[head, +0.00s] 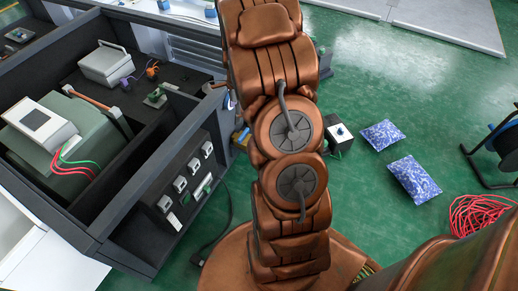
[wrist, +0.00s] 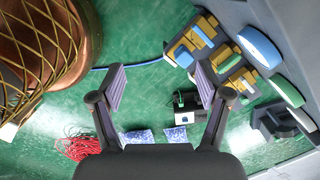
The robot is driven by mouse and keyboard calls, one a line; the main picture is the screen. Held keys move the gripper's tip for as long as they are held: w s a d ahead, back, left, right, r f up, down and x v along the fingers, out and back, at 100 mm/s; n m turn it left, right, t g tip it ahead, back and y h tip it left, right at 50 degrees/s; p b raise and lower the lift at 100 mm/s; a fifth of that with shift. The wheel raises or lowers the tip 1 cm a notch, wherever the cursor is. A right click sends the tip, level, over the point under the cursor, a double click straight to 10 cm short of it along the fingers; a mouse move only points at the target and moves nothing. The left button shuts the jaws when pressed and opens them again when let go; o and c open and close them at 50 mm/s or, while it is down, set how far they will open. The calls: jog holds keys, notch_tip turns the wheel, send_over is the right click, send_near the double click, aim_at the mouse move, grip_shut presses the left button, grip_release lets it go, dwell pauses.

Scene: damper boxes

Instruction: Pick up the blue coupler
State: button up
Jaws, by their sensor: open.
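My gripper (wrist: 161,84) is open in the wrist view, its two fingers wide apart with nothing between them. I cannot tell for certain which blue part is the coupler. In the wrist view, a blue block (wrist: 183,56) lies among yellow parts at the upper right, beyond the right finger. My arm hides part of the floor in the head view, and the gripper's fingers are not visible there.
A dark open-topped cabinet (head: 150,150) with a grey box (head: 60,150) and tools stands at the left. Blue-white speckled bags (head: 413,177), a red cable coil (head: 481,213) and a black reel stand (head: 500,150) are at the right. Green floor between is clear.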

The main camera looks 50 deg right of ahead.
jog(key=d+f+m+b, duration=0.2)
jog(key=d+f+m, duration=0.1)
jog(key=f, duration=0.4)
jog(key=d+f+m+b, duration=0.2)
jog(key=d+f+b, duration=0.1)
jog(key=d+f, duration=0.2)
jog(key=d+f+m+t+b, duration=0.1)
jog(key=d+f, duration=0.4)
jog(key=f, duration=0.5)
jog(key=shift+w+m+b, duration=0.25)
jog(key=shift+m+b, duration=0.55)
jog(key=shift+m, duration=0.5)
jog(key=shift+h, duration=0.3)
jog(key=shift+w+a+f+b, duration=0.15)
jog(key=shift+f+b, duration=0.35)
jog(key=shift+f, duration=0.8)
jog(key=shift+w+a+f+b, duration=0.15)
jog(key=shift+f+b, duration=0.35)
jog(key=shift+f, duration=0.8)
jog(key=shift+w+a+f+b, duration=0.15)
jog(key=shift+f+b, duration=0.35)
jog(key=shift+f, duration=0.8)
jog(key=shift+d, duration=0.1)
jog(key=c, duration=1.4)
jog(key=shift+r, duration=0.15)
